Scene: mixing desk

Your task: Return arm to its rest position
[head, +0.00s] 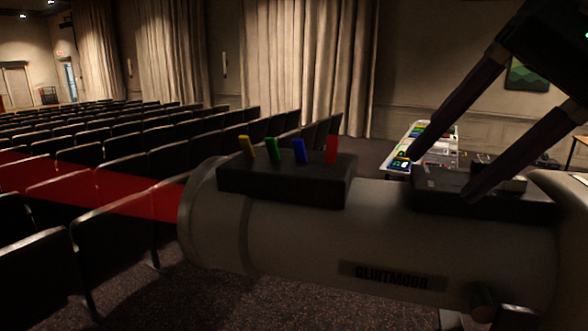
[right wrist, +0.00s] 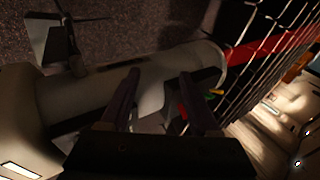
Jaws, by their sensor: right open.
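My right gripper (head: 443,175) comes in from the upper right of the head view. Its two dark fingers are wide apart with nothing between them, and they overlap the rear top of the spotlight in the picture. Whether they touch it I cannot tell. The fingers also show in the right wrist view (right wrist: 160,80), in front of the spotlight body (right wrist: 75,98). My left gripper is in neither view.
The grey spotlight (head: 300,235), labelled GLINTMOOR, carries yellow (head: 246,147), green (head: 272,150), blue (head: 299,151) and red (head: 331,150) levers. A red beam (head: 110,193) leaves its left end. Rows of seats (head: 110,245) fill the left. A lit desk (head: 405,150) stands behind.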

